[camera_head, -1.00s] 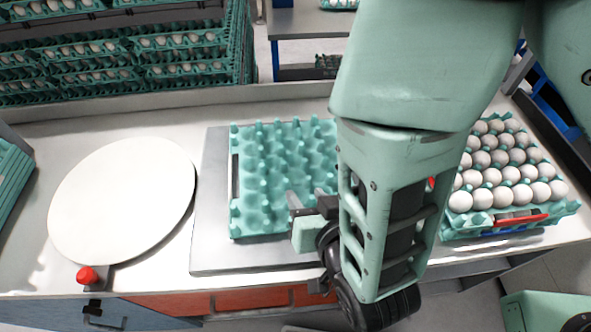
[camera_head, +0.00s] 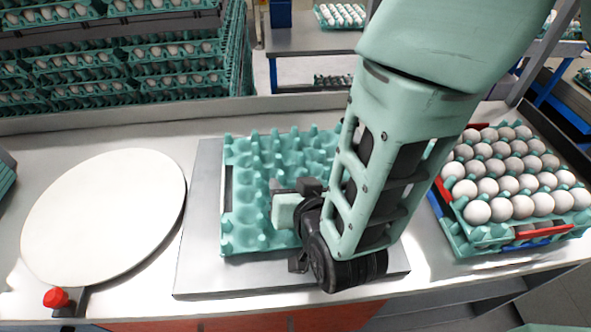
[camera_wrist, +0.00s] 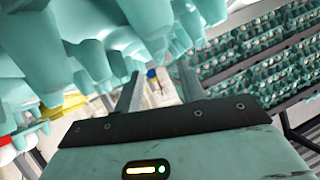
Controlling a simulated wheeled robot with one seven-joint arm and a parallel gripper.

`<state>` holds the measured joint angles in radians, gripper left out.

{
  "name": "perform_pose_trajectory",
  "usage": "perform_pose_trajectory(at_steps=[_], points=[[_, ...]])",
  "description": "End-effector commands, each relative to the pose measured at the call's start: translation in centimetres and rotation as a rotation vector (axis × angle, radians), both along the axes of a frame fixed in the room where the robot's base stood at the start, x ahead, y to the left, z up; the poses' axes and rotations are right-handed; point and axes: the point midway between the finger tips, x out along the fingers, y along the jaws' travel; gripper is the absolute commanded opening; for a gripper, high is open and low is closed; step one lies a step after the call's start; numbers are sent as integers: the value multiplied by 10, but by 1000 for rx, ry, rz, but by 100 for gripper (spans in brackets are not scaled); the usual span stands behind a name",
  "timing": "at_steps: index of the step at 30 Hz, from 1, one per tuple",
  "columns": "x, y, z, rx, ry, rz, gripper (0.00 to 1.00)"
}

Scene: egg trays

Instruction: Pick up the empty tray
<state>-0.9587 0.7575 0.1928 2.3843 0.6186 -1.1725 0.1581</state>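The empty turquoise egg tray (camera_head: 240,215) lies on a grey metal plate (camera_head: 200,265) in the middle of the counter. My arm covers its right part in the head view. My gripper (camera_head: 291,184) shows over the front part of the tray, angled toward the back. In the wrist view, its two fingers (camera_wrist: 158,85) stand apart with background visible between them. The tray's cups and pegs (camera_wrist: 125,25) fill the top of that view, very near the fingers. I cannot tell whether they touch.
A white round disc (camera_head: 105,215) with a red knob (camera_head: 56,298) is on the left. A stack of trays full of eggs (camera_head: 470,235) stands on the right. Racks of egg trays (camera_head: 120,75) stand behind the counter. Bare counter shows behind the plate.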

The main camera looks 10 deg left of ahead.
Motion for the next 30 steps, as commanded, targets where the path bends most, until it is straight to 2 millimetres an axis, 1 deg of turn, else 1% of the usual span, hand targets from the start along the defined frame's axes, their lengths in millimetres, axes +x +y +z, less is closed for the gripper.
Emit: perform_pose_trajectory(at_steps=[10,14,20,21,23,24,30], points=[[34,18,-20,1,1,-3,40],[39,21,-24,1,0,-2,40],[39,21,-24,1,0,-2,40],[39,21,-24,1,0,-2,29],[39,21,-24,1,0,-2,12],[39,21,-24,1,0,-2,1],[39,21,-24,2,-1,-1,0]])
